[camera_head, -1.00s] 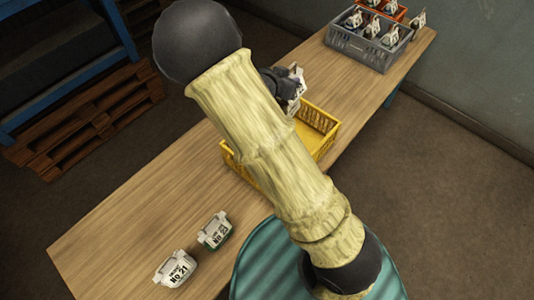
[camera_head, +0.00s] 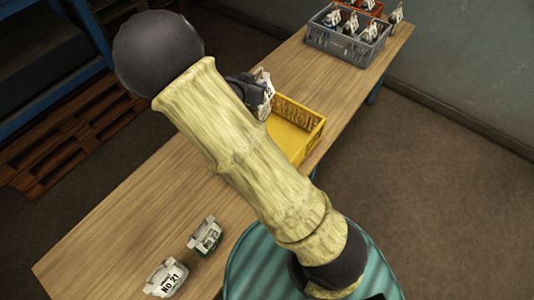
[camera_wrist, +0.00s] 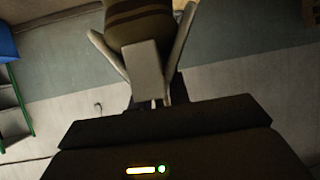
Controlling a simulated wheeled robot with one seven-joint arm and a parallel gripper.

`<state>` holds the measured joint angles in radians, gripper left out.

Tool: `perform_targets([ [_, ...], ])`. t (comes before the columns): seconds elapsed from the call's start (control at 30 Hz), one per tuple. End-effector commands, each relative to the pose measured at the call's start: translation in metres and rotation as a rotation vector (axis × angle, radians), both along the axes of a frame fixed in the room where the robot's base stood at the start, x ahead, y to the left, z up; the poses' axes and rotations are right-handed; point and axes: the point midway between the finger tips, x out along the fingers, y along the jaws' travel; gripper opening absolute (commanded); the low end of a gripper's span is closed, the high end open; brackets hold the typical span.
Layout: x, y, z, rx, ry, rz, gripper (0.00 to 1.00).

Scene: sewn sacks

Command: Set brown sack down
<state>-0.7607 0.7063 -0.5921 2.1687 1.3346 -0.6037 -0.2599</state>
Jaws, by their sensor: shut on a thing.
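My gripper (camera_wrist: 143,28) is shut on the brown sack (camera_wrist: 140,22), which shows dark stripes at the top of the wrist view, between the two grey fingers. In the head view my gripper (camera_head: 242,87) is partly hidden behind my pale arm. The held sack (camera_head: 264,92) shows there as a small bit with a white label, by the far left corner of the yellow crate (camera_head: 317,138). I cannot tell its height above the table. The crate's visible inside is empty; my arm hides its left part.
Two white-labelled sacks, No 21 (camera_head: 166,278) and No 23 (camera_head: 205,236), stand at the near end of the wooden table (camera_head: 110,235). A grey crate (camera_head: 335,42) with several sacks stands at the far end, beside an orange crate (camera_head: 373,8). A wooden pallet (camera_head: 70,140) lies left.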

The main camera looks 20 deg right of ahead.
Motion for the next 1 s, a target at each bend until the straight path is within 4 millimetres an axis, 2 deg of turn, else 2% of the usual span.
perform_targets([
  [0.03, 0.0, 0.001, -0.018, 0.002, -0.004, -0.007, 0.0],
  [0.1, -0.002, 0.004, -0.033, 0.002, -0.008, -0.018, 0.0],
  [0.6, -0.018, 0.023, -0.131, 0.003, -0.009, -0.107, 0.0],
  [0.8, -0.026, 0.03, -0.156, 0.0, 0.001, -0.137, 0.0],
  [1.0, -0.028, 0.032, -0.158, -0.001, 0.005, -0.147, 0.0],
])
